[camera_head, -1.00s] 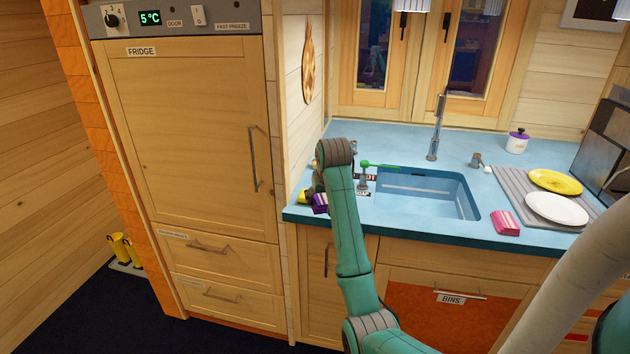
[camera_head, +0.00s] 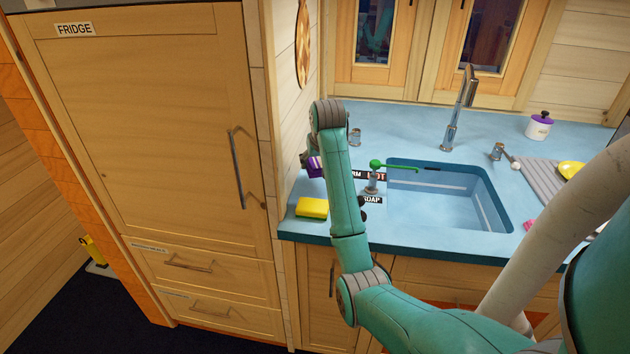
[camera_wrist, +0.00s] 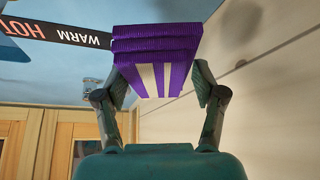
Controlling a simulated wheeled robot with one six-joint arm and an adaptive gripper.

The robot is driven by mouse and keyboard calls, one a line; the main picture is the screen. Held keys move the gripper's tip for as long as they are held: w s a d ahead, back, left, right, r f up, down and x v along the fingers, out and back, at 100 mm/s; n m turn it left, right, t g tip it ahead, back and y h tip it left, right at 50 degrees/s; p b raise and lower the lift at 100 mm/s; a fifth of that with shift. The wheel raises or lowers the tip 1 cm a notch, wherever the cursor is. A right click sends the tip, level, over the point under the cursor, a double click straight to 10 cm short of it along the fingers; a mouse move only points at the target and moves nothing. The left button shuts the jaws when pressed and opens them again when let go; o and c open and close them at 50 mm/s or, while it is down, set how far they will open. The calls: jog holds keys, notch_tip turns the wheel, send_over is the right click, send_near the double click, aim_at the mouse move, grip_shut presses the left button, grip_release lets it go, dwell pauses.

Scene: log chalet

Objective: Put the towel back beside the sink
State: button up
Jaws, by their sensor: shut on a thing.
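The purple towel (camera_wrist: 157,58), folded, with white stripes, is between the two fingers of my gripper (camera_wrist: 158,84) in the wrist view. The fingers are shut on its sides. In the head view a small part of the towel (camera_head: 316,166) shows left of my arm, above the left end of the counter. My arm hides most of the gripper there. The blue sink (camera_head: 448,200) lies to the right of the towel.
A yellow sponge (camera_head: 312,208) lies on the counter (camera_head: 300,228) below the towel. A soap dispenser (camera_head: 374,182) and labels stand left of the sink, the faucet (camera_head: 456,115) behind it. The fridge (camera_head: 150,130) and wood wall border the left.

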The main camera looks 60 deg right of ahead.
aim_at(316, 186)
jog(key=shift+f, duration=3.8)
jog(key=shift+f, duration=0.1)
jog(key=o, duration=1)
